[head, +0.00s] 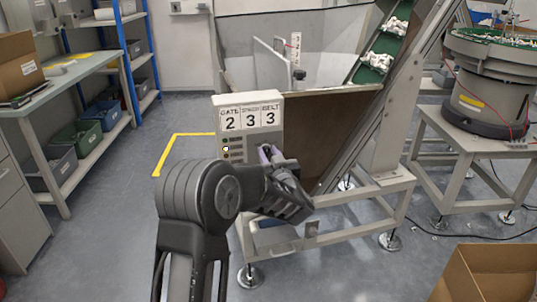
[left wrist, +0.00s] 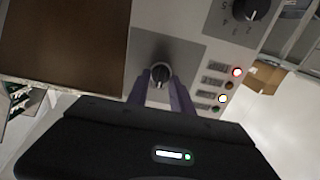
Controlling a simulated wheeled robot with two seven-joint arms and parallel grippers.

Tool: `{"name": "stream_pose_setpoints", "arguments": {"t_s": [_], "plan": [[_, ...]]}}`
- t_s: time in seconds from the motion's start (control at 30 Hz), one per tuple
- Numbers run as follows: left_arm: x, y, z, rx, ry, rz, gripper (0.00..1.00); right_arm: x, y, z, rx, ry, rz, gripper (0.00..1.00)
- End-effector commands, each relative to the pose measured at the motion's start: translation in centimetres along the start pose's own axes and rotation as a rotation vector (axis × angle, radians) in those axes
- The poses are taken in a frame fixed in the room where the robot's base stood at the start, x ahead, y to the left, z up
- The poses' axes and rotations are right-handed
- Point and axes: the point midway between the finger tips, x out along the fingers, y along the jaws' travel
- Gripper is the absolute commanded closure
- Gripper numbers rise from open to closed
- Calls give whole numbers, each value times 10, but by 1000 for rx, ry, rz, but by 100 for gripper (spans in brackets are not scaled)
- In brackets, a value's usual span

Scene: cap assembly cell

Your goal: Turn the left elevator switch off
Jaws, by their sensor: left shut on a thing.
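The elevator control box (head: 247,104) stands on the machine frame in the head view, with cards reading 2, 3 and 3. My left gripper (head: 268,153) is at its front face. In the left wrist view a round dark switch knob (left wrist: 160,74) with a pale pointer mark sits on a grey plate. The purple fingers of my left gripper (left wrist: 161,88) are shut on it, one on each side. The pointer looks roughly upright in that view. In the head view my gripper hides the knob. My right gripper is not in view.
A second dial (left wrist: 246,8) with numbers sits on the panel beside a column of indicator lamps (left wrist: 222,98); some are lit. The green-belted elevator (head: 377,60) carries white parts. A bowl feeder (head: 490,85) stands right. An open carton (head: 490,272) is at lower right.

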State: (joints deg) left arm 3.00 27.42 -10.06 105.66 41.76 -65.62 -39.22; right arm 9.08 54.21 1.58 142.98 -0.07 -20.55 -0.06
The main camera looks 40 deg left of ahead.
Motion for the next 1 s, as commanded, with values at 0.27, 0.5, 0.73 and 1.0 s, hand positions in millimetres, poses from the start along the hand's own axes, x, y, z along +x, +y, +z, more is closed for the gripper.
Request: {"name": "stream_pose_setpoints", "arguments": {"t_s": [0.27,0.5,0.73,1.0], "plan": [[0,0,0,0,0,0,100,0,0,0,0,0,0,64],[0,0,0,-1,0,0,100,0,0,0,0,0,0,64],[0,0,1,-26,0,0,100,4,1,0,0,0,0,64],[0,-1,3,-145,1,-1,100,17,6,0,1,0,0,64]]}}
